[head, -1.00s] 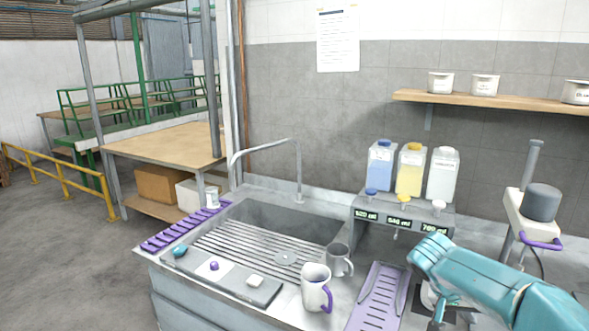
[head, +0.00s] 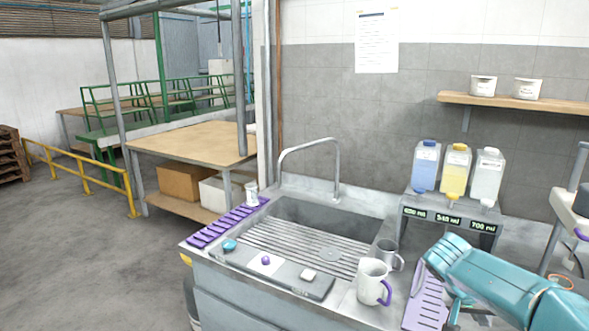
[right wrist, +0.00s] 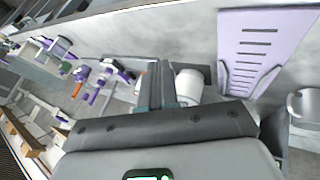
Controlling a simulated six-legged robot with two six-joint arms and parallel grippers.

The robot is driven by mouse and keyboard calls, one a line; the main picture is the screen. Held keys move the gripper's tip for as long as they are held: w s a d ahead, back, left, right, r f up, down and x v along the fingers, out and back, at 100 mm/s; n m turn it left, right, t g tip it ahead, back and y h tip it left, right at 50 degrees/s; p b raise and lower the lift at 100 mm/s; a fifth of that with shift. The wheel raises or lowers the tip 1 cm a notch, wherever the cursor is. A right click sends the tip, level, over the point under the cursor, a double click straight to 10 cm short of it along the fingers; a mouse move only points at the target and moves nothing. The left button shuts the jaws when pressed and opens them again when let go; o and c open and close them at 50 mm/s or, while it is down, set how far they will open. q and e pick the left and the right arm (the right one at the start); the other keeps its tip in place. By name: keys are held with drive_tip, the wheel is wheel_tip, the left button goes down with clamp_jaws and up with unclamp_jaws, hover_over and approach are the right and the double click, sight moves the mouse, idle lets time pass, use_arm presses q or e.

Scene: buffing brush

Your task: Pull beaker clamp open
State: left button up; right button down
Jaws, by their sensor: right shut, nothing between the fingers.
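A stand (head: 566,215) with a grey cylinder is cut off by the right edge of the head view. A purple part, perhaps the beaker clamp (head: 582,234), shows there only as a sliver. In the right wrist view, several purple clamp-like parts (right wrist: 120,72) stand at the upper left, too small to tell apart. My right gripper (right wrist: 155,86) is shut and empty, away from these purple parts. In the head view my teal right arm hides most of it. My left gripper is out of view.
A white mug (head: 371,283) and a grey mug (head: 388,252) stand by the sink's right front edge. A purple slotted rack (head: 426,305) lies beside my right arm. A dispenser (head: 450,225) with three bottles stands behind. Open floor (head: 90,260) lies left.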

drive_tip(key=s+a+f+n+y, duration=0.2)
drive_tip(key=a+f+n+y, duration=0.1)
drive_tip(key=a+f, duration=0.6)
drive_tip(key=s+a+f+n+y, duration=0.25)
drive_tip(key=a+f, duration=0.35)
drive_tip(key=f, duration=0.6)
drive_tip(key=s+a+f+y, duration=0.3)
drive_tip(key=s+a+f, duration=0.4)
drive_tip(key=s, duration=0.3)
drive_tip(key=s+a+f+y, duration=0.3)
drive_tip(key=s+a+f, duration=0.3)
drive_tip(key=s, duration=0.4)
drive_tip(key=shift+s+a+f+g, duration=0.15)
drive_tip(key=shift+a+f+g, duration=0.2)
drive_tip(key=shift+a, duration=0.2)
